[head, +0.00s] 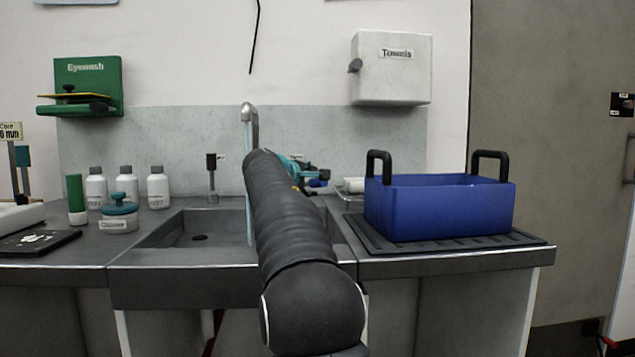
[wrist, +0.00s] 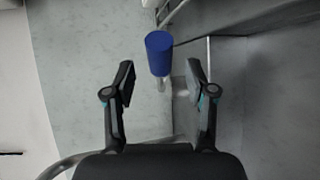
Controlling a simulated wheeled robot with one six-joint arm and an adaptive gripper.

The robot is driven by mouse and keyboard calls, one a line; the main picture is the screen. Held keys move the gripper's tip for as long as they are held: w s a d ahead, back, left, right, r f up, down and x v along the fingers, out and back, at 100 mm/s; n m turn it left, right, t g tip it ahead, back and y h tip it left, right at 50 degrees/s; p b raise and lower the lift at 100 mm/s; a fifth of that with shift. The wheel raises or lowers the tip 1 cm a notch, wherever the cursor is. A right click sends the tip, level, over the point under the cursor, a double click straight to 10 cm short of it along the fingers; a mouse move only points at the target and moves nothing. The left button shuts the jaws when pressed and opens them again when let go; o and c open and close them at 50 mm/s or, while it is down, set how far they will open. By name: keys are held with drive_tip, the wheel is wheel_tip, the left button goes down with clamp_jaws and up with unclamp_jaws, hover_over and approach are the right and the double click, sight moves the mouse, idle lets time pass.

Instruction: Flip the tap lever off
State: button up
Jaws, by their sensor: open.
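The tap (head: 250,115) rises behind the sink, and a pale stream of water (head: 248,190) runs from its spout into the basin. The lever's blue grip (wrist: 159,52) shows in the wrist view as a short cylinder on a metal stem. It lies just ahead of the fingertips, roughly midway between them. A bit of blue, likely the same grip, shows in the head view (head: 318,183). My gripper (wrist: 161,82) is open and empty, with a finger on each side of the lever's line. In the head view my arm hides the tap's base and most of my gripper.
The sink (head: 180,235) is below. A blue crate with black handles (head: 440,210) stands on the ribbed drainer at right. White bottles (head: 158,188), a small dispenser (head: 211,175) and a teal-topped jar (head: 119,212) stand at left. A wire rack is behind my gripper.

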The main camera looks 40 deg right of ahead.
sight(315, 182)
drive_tip(key=shift+x, duration=2.2)
clamp_jaws()
